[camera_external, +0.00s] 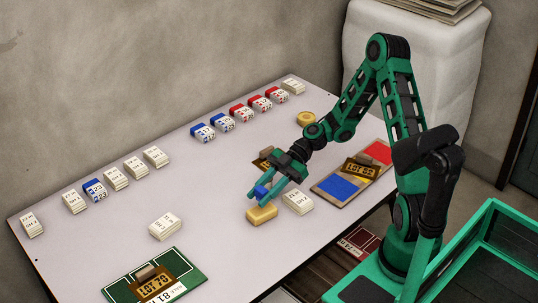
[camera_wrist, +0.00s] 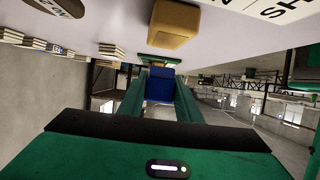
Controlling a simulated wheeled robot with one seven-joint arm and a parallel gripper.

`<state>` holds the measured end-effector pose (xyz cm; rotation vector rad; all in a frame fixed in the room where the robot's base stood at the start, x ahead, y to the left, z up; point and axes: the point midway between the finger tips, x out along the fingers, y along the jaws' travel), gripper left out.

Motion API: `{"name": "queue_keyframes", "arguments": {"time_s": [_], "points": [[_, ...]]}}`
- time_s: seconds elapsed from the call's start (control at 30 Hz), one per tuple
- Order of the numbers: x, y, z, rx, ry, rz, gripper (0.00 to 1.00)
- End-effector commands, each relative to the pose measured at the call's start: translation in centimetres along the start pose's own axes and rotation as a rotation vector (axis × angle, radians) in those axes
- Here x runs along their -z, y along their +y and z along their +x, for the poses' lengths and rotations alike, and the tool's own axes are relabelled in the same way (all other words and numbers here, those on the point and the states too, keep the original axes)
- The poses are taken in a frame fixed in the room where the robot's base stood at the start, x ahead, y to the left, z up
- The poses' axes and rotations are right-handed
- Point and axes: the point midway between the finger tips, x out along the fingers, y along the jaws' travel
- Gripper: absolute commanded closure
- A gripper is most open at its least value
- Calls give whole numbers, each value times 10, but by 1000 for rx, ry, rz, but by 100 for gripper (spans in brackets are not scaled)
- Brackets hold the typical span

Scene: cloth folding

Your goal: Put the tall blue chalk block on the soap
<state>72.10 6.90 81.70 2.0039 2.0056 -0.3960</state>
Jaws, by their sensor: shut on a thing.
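My gripper (camera_external: 258,196) is shut on a blue block (camera_external: 262,191), seen between the green fingers. The blue block also shows between the fingers in the wrist view (camera_wrist: 160,85). A yellow-tan soap bar (camera_external: 262,215) lies on the table just below and in front of the fingertips. The soap also shows in the wrist view (camera_wrist: 174,22), beyond the fingertips with a gap to the block. The fingers hide part of the block, so its full height cannot be told.
White stacked cards (camera_external: 298,203) lie just right of the soap. A board with blue and red panels (camera_external: 338,187) is further right. A green board (camera_external: 160,279) lies at the front left. Blue, red and white stacks line the back. A round yellow thing (camera_external: 306,118) sits near the back right.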

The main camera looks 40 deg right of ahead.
Motion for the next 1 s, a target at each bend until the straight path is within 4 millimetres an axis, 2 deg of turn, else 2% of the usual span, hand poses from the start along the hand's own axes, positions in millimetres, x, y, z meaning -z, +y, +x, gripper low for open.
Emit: {"name": "queue_keyframes", "arguments": {"time_s": [0.23, 0.6, 0.63, 0.7, 1.0], "points": [[-29, 0, 13, 1, 1, 3, 91], [-33, -1, 14, 0, 0, 2, 91], [-33, 0, 14, 0, 0, 1, 64], [-33, 0, 14, 0, 0, 1, 50], [-32, 0, 14, 0, 0, 1, 50]]}}
